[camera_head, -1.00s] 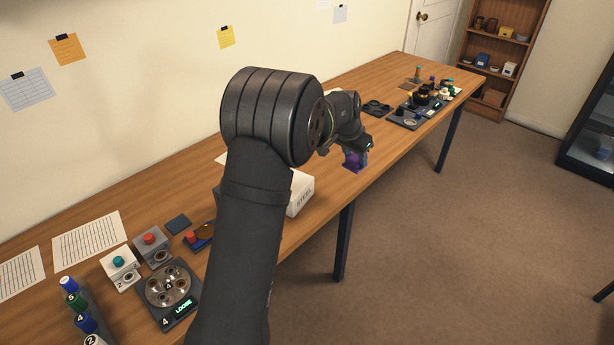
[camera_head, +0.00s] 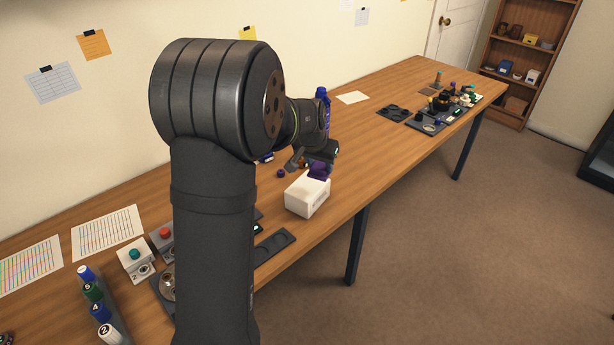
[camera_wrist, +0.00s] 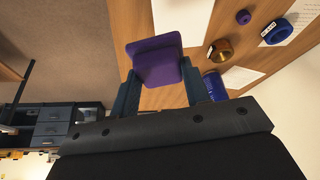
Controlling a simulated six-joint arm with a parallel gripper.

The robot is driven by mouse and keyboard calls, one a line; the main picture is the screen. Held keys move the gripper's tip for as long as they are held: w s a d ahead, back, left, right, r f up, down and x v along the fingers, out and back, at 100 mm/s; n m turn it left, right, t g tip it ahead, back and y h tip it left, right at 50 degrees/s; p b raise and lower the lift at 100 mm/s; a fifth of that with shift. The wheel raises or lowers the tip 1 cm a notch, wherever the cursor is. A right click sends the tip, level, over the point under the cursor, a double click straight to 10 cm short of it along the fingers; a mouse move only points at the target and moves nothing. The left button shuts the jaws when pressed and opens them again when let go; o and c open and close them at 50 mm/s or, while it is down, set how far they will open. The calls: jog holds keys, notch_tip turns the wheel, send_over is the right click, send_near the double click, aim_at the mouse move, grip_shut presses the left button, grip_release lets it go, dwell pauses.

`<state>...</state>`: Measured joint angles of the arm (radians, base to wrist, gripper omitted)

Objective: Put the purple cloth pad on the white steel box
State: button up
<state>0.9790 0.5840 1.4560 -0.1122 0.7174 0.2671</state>
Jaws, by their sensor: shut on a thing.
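My gripper (camera_head: 322,158) is shut on the purple cloth pad (camera_head: 319,171), which also shows between the two fingers in the wrist view (camera_wrist: 156,60). The white steel box (camera_head: 307,196) stands on the wooden table. In the head view the pad is at the box's far top edge; I cannot tell whether it touches the box. In the wrist view a white surface that looks like the box (camera_wrist: 182,15) lies just beyond the pad and partly behind it.
A blue bottle (camera_head: 323,97) stands behind my wrist. A dark tray (camera_head: 272,246) is at the near left.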

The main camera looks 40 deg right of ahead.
jog(key=w+f, duration=0.2)
jog(key=w, duration=0.2)
jog(key=shift+w+a+f, duration=0.25)
jog(key=shift+w+f, duration=0.05)
jog(key=shift+f, duration=2.1)
jog(key=shift+f, duration=0.1)
jog(key=o, duration=0.9)
jog(key=shift+o, duration=0.2)
jog(key=shift+a+r, duration=0.1)
jog(key=shift+r, duration=0.35)
jog(key=v, duration=1.1)
jog(key=shift+r, duration=0.2)
